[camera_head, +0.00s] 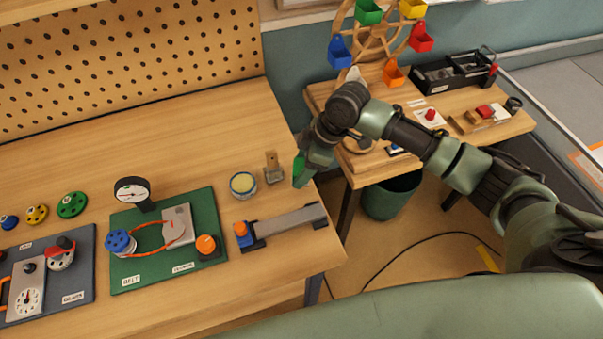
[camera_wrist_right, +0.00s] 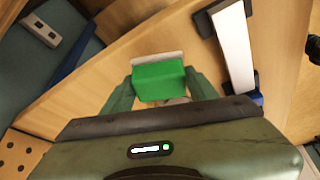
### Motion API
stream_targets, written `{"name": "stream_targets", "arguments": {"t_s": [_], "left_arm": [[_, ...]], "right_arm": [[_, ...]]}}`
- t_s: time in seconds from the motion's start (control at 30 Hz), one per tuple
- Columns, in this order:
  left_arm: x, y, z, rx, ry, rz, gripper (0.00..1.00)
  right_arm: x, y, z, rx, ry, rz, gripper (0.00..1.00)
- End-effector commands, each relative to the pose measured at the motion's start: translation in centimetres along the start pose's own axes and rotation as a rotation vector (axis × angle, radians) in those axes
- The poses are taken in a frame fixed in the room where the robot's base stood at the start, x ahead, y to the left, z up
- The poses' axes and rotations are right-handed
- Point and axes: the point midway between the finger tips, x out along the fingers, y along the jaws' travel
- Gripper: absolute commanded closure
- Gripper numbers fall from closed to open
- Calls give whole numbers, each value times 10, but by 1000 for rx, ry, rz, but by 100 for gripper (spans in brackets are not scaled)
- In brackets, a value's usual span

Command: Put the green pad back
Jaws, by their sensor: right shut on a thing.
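The green pad (camera_wrist_right: 160,82) is a small bright green block with a pale edge. It sits between the two fingers of my right gripper (camera_wrist_right: 161,92) in the right wrist view. In the head view my right gripper (camera_head: 309,172) is at the right edge of the wooden bench (camera_head: 210,130), and a sliver of the green pad (camera_head: 298,168) shows beside it. The gripper is shut on the pad. I cannot tell whether the pad touches the bench top. My left gripper is not in view.
Near the gripper stand a small wooden block (camera_head: 271,163), a round tin (camera_head: 243,185) and a grey rail (camera_head: 285,222). A green belt board (camera_head: 140,273) lies further left. A side table (camera_head: 370,165) carries a small wheel with coloured buckets (camera_head: 340,52). A green bin (camera_head: 390,197) stands below.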

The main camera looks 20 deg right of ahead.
Motion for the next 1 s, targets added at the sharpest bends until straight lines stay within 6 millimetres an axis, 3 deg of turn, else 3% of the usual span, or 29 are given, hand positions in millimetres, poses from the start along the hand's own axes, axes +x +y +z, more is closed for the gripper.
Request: {"name": "stream_targets", "arguments": {"t_s": [0.2, 0.63, 0.67, 0.73, 1.0], "left_arm": [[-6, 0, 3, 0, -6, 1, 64], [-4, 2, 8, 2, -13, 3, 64], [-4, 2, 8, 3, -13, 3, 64], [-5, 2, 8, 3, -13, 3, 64], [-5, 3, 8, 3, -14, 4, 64]], "right_arm": [[29, -1, 12, 2, -1, -2, 80], [36, -1, 15, 0, -1, -1, 80], [36, -1, 15, 0, -1, -1, 39], [36, 0, 15, 0, -1, -1, 20], [36, -1, 15, 0, -1, -1, 20]]}}
